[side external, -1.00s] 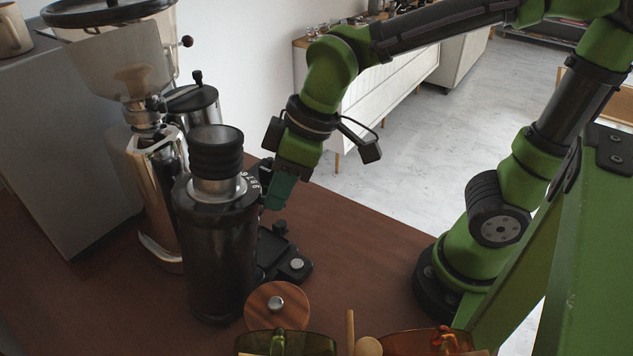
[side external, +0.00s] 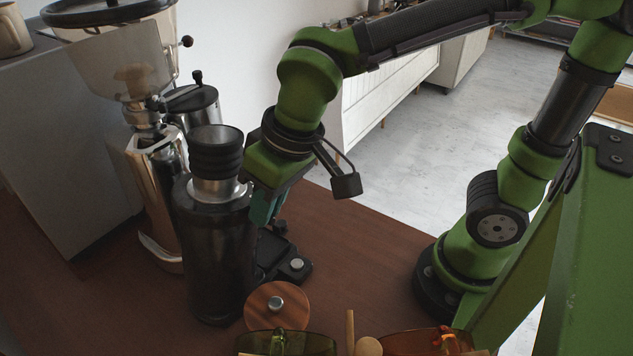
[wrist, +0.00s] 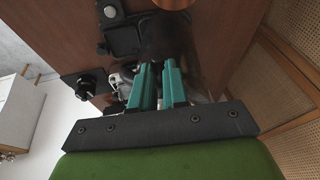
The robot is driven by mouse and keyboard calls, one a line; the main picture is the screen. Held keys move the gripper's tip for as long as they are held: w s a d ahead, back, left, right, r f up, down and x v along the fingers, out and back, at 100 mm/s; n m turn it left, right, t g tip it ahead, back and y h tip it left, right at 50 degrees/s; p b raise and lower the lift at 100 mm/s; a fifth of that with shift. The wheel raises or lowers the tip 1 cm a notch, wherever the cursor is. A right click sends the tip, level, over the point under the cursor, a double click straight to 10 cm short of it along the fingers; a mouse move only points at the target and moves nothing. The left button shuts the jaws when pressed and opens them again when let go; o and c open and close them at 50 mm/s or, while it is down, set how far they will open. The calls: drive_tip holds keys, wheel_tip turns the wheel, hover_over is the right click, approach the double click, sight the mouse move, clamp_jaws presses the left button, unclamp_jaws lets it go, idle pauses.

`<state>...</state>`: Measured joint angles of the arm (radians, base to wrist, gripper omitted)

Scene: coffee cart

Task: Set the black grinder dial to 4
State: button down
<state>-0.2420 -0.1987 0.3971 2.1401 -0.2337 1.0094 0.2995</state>
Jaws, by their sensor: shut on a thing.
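The tall black grinder (side external: 215,250) stands upright on the brown counter, with a ribbed black top (side external: 216,150) above a silver collar. My gripper (side external: 262,207) is at the right of the grinder's upper part, with its teal fingers pointing down. In the wrist view the two teal fingers (wrist: 160,85) are close together. They are shut on the black grinder dial, which is mostly hidden by the fingers and the grinder body. The number it is set to cannot be read.
A black tray with a silver button (side external: 297,264) lies right of the grinder. A round wooden lid (side external: 277,304) is in front. A chrome grinder (side external: 160,185) stands behind. The wrist view shows a black knob on a plate (wrist: 85,84). The counter to the right is clear.

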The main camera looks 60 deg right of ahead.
drive_tip(key=c, duration=1.1)
unclamp_jaws()
drive_tip(key=v, duration=1.7)
drive_tip(key=shift+a, duration=0.1)
drive_tip(key=d+f+m+t, duration=0.1)
drive_tip(key=d+f, duration=0.3)
drive_tip(key=d, duration=0.1)
drive_tip(key=w+d+f+m+t, duration=0.1)
drive_tip(key=d+f+m, duration=0.1)
drive_tip(key=d+f, duration=0.2)
drive_tip(key=w+d+f+m+t, duration=0.1)
drive_tip(key=d+f, duration=0.4)
drive_tip(key=shift+w+d+m+t, duration=0.1)
drive_tip(key=shift+d+m+t, duration=0.2)
drive_tip(key=shift+t, duration=0.1)
